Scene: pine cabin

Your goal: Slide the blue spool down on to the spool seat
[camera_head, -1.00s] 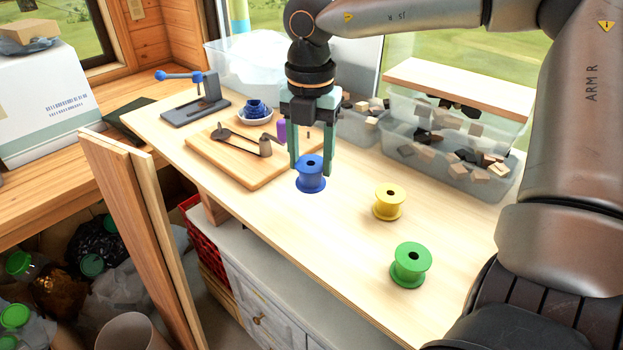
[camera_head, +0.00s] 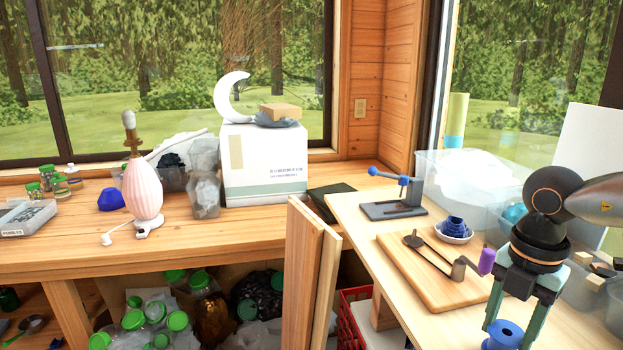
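The blue spool (camera_head: 503,335) is at the bottom edge of the head view, partly cut off. My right gripper (camera_head: 511,328) points down with one finger on each side of the spool and appears closed on its upper flange. Whether the spool touches the bench cannot be told. Left of the gripper, a wooden board (camera_head: 405,262) carries a dark metal arm and a crank with a purple handle (camera_head: 487,262). I cannot clearly make out the spool seat; part of the board is behind the gripper. My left gripper is out of view.
A blue-handled press (camera_head: 393,207) and a small bowl with blue contents (camera_head: 454,231) stand behind the board. Clear tubs (camera_head: 478,180) line the bench's back. Upright planks (camera_head: 307,265) stand at the bench's left end. A pink lamp (camera_head: 142,190) and white box (camera_head: 264,165) are on the left counter.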

